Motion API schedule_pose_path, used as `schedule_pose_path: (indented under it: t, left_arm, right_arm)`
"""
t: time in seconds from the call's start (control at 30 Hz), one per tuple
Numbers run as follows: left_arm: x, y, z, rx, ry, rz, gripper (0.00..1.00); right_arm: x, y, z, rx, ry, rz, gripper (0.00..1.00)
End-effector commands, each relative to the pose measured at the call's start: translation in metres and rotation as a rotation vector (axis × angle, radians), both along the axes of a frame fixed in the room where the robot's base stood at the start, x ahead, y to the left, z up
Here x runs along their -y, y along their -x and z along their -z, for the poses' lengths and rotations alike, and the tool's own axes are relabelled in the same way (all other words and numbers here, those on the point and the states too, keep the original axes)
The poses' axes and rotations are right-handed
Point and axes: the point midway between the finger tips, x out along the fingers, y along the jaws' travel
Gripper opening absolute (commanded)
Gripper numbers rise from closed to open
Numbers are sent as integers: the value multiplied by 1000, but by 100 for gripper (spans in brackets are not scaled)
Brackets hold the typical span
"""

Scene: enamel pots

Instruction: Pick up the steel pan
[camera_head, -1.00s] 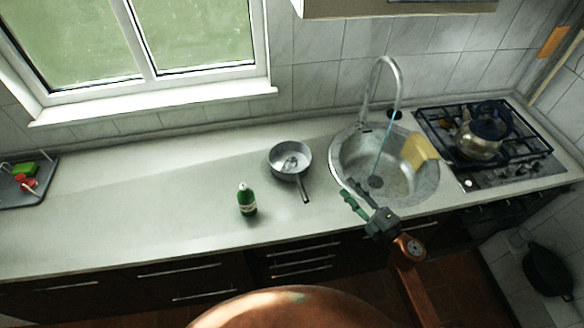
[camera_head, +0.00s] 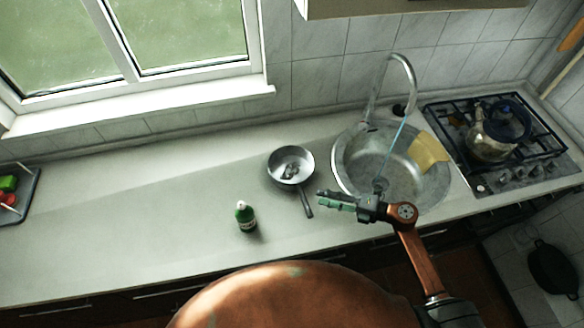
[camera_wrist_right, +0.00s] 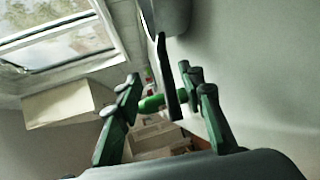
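The steel pan (camera_head: 291,163) stands on the counter left of the sink, its dark handle (camera_head: 306,203) pointing toward the front edge. My right gripper (camera_head: 320,200) is just right of the handle, its green fingers pointing left toward it. In the right wrist view the fingers (camera_wrist_right: 165,82) are spread open. The handle (camera_wrist_right: 165,75) appears between them, and part of the pan's body (camera_wrist_right: 167,14) shows at the top. I cannot tell whether a finger touches the handle. My left gripper is not in view.
A green bottle (camera_head: 245,216) stands left of the handle. The sink (camera_head: 350,170) with its tall tap (camera_head: 410,75) is to the right, a yellow cloth (camera_head: 428,150) on its rim. A kettle (camera_head: 490,140) sits on the stove.

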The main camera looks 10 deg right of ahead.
Motion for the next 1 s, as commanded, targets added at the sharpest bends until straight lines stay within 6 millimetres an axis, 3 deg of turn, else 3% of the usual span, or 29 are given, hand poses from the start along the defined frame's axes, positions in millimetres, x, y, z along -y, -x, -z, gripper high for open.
schedule_pose_path:
  t: [0.4,0.6,0.8,0.9,1.0]
  left_arm:
    - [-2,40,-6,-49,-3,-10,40]
    - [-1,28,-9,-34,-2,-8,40]
    - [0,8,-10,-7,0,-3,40]
    - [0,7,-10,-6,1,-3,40]
    - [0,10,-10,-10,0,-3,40]
  right_arm:
    - [-40,-25,15,0,-5,-3,36]
    - [-58,-37,22,0,-2,-1,36]
    - [-61,-39,24,0,0,0,36]
    - [-61,-39,24,0,0,0,35]
    - [-61,-39,24,1,-1,0,28]
